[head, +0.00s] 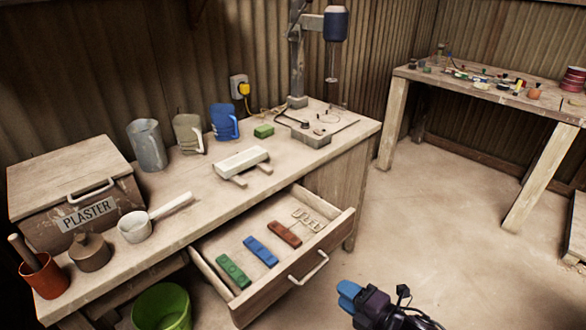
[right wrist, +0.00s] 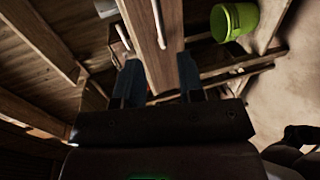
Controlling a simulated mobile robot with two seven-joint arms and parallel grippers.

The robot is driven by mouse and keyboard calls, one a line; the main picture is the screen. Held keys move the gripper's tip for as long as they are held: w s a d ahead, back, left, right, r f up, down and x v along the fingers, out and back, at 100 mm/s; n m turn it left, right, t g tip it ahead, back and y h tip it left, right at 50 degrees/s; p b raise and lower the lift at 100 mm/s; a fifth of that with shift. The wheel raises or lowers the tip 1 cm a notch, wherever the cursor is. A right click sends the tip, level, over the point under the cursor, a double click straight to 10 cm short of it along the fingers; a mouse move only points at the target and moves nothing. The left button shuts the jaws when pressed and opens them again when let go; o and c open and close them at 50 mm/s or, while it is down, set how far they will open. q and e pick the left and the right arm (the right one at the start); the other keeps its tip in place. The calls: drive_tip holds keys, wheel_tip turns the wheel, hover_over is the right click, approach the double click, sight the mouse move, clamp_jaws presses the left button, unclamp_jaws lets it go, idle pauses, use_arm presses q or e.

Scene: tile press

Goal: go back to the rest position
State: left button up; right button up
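My right gripper (head: 348,296) is low in the head view, over the floor in front of and to the right of the open drawer (head: 318,262). Its two blue fingers stand apart in the right wrist view (right wrist: 160,84), with nothing seen held between them. Behind the fingers in that view are a wooden board and a pale bar handle (right wrist: 159,24). The gripper appears apart from the drawer. My left gripper is in neither view.
The pulled-out drawer holds green (head: 232,270), blue (head: 261,251) and red (head: 285,234) pieces. The workbench (head: 215,205) carries jugs, a plaster box (head: 75,190) and a drill press (head: 297,60). A green bucket (head: 162,306) stands below. Floor (head: 430,220) is clear towards the second table (head: 480,92).

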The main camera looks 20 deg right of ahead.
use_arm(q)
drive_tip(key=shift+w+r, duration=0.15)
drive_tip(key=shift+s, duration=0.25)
use_arm(e)
drive_tip(key=s+f+m+g+h, duration=0.1)
drive_tip(key=s+f+m+h, duration=0.1)
drive_tip(key=s+m, duration=0.4)
drive_tip(key=s+a+f+m+g+h, duration=0.1)
drive_tip(key=s+f+m+g+h, duration=0.1)
drive_tip(key=m, duration=1.3)
drive_tip(key=s+f+h, duration=0.1)
drive_tip(key=s+f, duration=0.1)
drive_tip(key=s, duration=0.1)
drive_tip(key=shift+s+a+g, duration=0.25)
drive_tip(key=shift+s+g, duration=0.05)
drive_tip(key=shift+s, duration=0.05)
drive_tip(key=shift+f, duration=0.1)
